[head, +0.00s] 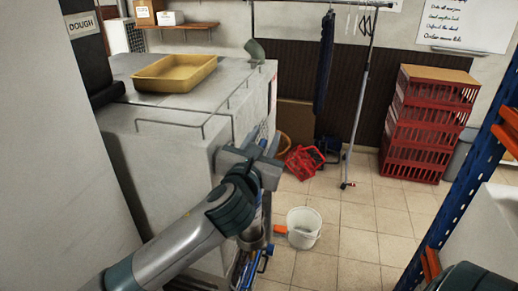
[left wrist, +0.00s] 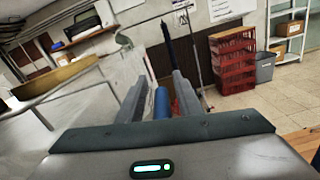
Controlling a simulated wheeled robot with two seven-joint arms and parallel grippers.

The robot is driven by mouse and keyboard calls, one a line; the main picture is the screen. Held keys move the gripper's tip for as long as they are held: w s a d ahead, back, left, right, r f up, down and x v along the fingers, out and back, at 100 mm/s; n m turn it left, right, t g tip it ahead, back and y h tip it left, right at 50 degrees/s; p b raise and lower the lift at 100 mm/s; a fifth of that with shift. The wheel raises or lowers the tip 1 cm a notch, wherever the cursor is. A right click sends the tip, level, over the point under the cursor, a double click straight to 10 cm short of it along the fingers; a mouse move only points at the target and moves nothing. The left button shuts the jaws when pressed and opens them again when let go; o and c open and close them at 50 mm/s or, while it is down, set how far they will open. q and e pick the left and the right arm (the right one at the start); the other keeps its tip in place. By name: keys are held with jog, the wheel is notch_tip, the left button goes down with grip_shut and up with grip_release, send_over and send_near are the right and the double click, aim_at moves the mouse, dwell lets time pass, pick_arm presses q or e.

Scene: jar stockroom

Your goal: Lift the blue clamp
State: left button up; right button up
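A blue, rounded upright piece (left wrist: 161,103), which looks like the blue clamp, shows between the fingers of my left gripper in the left wrist view. Gaps show on both sides of it, and its lower part is hidden by the gripper body. I cannot tell its exact depth. In the head view I cannot make the clamp out; my gripper may hide it. My left gripper (head: 268,146) is open beside the front of the grey metal unit (head: 170,160). Its fingers also show spread in the left wrist view (left wrist: 159,80). My right gripper is out of view.
A yellow tray (head: 172,86) sits on the unit, with a wire rail along its edge. A white bucket (head: 304,230) and a tipped red basket (head: 303,162) are on the tiled floor. Stacked red crates (head: 425,135) stand at the back right. A blue rack post (head: 465,175) rises at right.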

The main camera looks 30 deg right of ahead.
pick_arm(q)
jog(key=v, duration=1.1)
jog(key=shift+s+a, duration=0.25)
jog(key=shift+a, duration=0.1)
